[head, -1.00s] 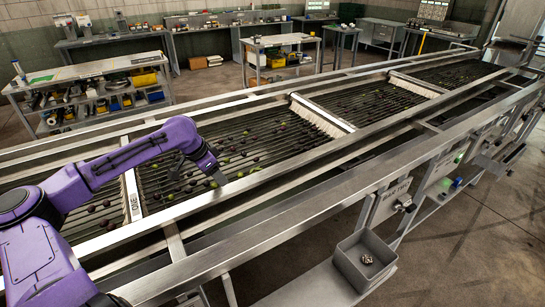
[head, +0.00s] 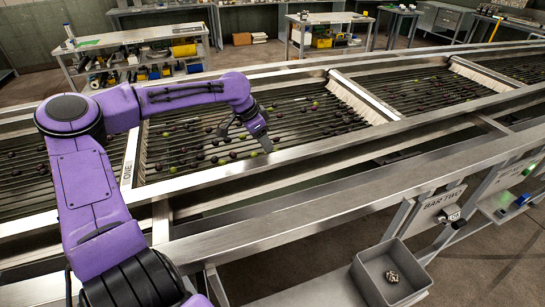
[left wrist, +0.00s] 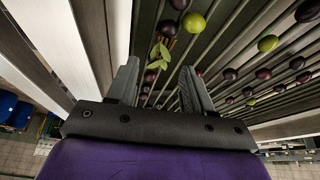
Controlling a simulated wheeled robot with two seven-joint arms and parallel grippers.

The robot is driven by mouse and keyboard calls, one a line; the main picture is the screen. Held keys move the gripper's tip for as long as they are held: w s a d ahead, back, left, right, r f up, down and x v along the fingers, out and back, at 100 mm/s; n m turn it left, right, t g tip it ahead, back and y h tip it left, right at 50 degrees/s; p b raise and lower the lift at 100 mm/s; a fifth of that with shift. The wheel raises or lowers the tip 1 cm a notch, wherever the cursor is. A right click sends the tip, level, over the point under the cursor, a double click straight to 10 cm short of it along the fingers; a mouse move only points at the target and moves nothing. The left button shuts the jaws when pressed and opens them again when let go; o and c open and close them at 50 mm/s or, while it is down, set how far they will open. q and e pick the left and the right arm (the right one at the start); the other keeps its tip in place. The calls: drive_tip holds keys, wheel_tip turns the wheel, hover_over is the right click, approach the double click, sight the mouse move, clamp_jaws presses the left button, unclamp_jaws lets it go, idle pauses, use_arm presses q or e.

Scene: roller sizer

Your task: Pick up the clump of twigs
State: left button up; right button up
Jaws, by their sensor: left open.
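A small clump of twigs with pale green leaves (left wrist: 158,56) lies on the dark bars of the sizer in the left wrist view. It appears in the gap between my left gripper's fingers, slightly beyond the tips. My left gripper (left wrist: 159,70) is open and empty. In the head view the left gripper (head: 245,135) points down over the bar bed, close to the near rail. The clump cannot be made out there. My right gripper is not in view.
Dark and green fruit (left wrist: 194,22) lies on the bars around the leaves. Metal rails (head: 330,140) border the bed. A grey bin (head: 364,288) at the front right holds a small brown and pale lump (head: 392,277). Workbenches (head: 130,38) stand behind.

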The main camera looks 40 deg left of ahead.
use_arm(q)
drive_tip(key=shift+w+f+b, duration=0.3)
drive_tip(key=shift+f, duration=0.15)
drive_tip(key=shift+d+f, duration=0.2)
drive_tip(key=shift+f, duration=0.25)
drive_tip(key=x, duration=0.3)
drive_tip(key=shift+w+f+p, duration=0.2)
drive_tip(key=shift+w+p, duration=0.15)
drive_tip(key=shift+w, duration=0.05)
drive_tip(key=shift+s+r, duration=0.1)
drive_tip(key=shift+s, duration=0.05)
drive_tip(key=shift+c, duration=0.3)
drive_tip(key=c, duration=0.7)
